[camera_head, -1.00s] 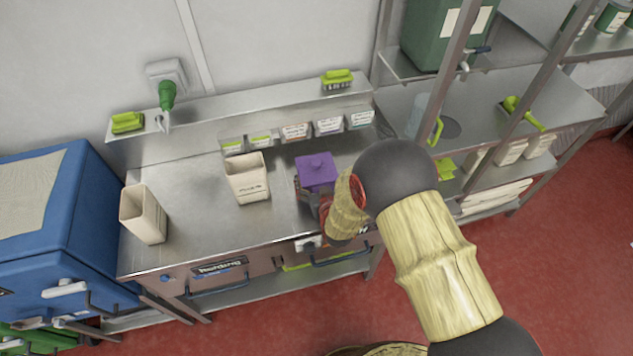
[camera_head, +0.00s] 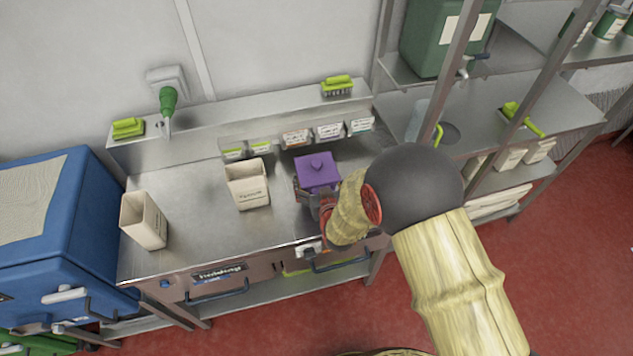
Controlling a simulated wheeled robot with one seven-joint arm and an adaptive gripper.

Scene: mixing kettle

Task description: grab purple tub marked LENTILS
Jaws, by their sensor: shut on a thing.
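The purple tub (camera_head: 317,171) with a knobbed lid stands on the steel counter (camera_head: 205,236), right of centre. I cannot read a LENTILS label on it from this view. My gripper (camera_head: 312,196) is at the tub's near side, coming from the lower right. Its fingers are shut on the tub, one finger showing along the left side. My arm hides the tub's lower front and right side. I cannot tell whether the tub is lifted off the counter.
An open cream container (camera_head: 248,186) stands left of the tub, and another (camera_head: 144,222) at the counter's left end. Small labelled boxes (camera_head: 296,139) line the back. A steel rack (camera_head: 480,120) stands right. A blue cabinet (camera_head: 75,225) stands left.

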